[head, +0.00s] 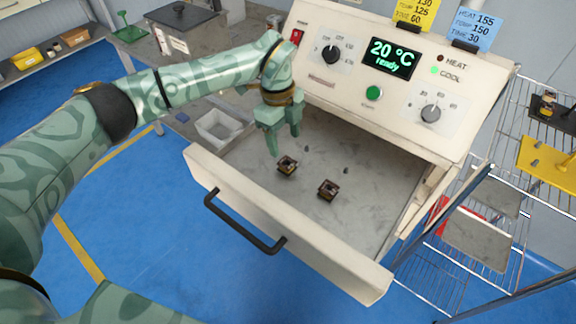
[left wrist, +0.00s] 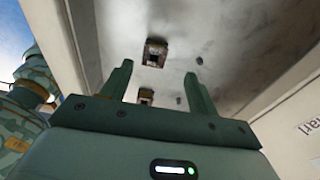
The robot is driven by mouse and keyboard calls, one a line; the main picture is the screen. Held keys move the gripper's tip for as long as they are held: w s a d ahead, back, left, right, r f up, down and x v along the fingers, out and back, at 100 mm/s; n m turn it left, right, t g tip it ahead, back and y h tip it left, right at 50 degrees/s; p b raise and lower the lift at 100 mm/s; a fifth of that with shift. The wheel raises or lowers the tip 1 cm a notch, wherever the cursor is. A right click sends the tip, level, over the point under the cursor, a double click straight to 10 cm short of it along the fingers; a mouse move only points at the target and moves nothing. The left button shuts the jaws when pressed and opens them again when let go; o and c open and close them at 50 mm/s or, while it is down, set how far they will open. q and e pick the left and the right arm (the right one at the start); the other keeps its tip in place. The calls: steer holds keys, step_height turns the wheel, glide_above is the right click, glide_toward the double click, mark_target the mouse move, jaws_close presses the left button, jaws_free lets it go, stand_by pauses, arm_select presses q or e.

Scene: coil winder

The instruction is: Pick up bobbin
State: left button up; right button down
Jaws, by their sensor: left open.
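Two small dark brown bobbins lie apart on the grey floor of the open drawer. One bobbin (head: 288,165) is just below my left gripper, and the other bobbin (head: 328,189) lies to its right and nearer the drawer front. My left gripper (head: 285,143) is open and empty, pointing down above the drawer. The left wrist view shows one bobbin (left wrist: 155,52) beyond the fingertips and one bobbin (left wrist: 146,96) seen between the fingers (left wrist: 158,75), partly hidden by the gripper body. My right gripper is not in view.
The cream drawer front (head: 235,200) has a black handle (head: 243,228). The machine panel (head: 350,85) rises behind, its display (head: 394,57) reading "20 °C ready". A grey bin (head: 219,128) stands left of the drawer. A wire rack (head: 490,200) is at the right.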

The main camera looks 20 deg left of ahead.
mark_target(287, 166)
arm_select(q)
steer(key=shift+s+d+f, duration=0.1)
steer(key=shift+f, duration=0.6)
steer(key=shift+s+f, duration=0.1)
steer(key=shift+f, duration=0.2)
steer(key=f, duration=0.1)
steer(key=f+b, duration=0.1)
steer(key=f, duration=0.2)
steer(key=shift+s+d+f+b, duration=0.3)
steer(key=shift+s+d+b, duration=0.05)
steer(key=shift+s, duration=0.05)
steer(key=shift+r, duration=0.1)
steer(key=c, duration=1.1)
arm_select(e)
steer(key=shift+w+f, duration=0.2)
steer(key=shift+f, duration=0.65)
